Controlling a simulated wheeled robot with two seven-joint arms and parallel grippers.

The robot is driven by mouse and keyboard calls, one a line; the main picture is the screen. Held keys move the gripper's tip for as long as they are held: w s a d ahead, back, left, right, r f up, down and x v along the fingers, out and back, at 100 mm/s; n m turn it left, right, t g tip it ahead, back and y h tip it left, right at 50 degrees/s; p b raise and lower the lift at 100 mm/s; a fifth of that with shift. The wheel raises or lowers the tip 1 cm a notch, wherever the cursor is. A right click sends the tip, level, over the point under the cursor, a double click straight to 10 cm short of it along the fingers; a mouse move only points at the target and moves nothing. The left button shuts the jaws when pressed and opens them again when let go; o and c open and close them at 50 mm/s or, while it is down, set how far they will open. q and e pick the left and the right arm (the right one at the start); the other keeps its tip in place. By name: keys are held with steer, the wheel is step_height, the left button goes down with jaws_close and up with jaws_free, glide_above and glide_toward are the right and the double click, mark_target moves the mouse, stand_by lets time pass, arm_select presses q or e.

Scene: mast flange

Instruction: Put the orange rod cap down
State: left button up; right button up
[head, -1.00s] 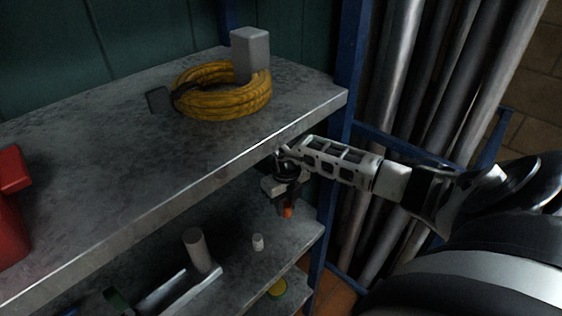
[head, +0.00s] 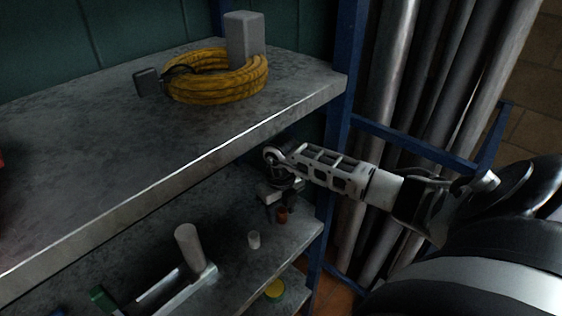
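The orange rod cap (head: 282,215) is small and dark orange in the head view. It shows at the fingertips of my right gripper (head: 276,209), over the middle shelf (head: 231,235) near its right end. The gripper points down below the top shelf's front edge. One dark finger shows just left of the cap; the other finger is hard to make out. I cannot tell whether the fingers grip the cap or whether it touches the shelf. My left gripper is not in view.
The top shelf (head: 90,160) overhangs the gripper and bears a yellow cable coil (head: 215,85) and a grey block (head: 244,40). A blue post (head: 340,120) stands right.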

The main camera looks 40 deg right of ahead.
mark_target(281, 209)
steer(key=shift+r, duration=3.95)
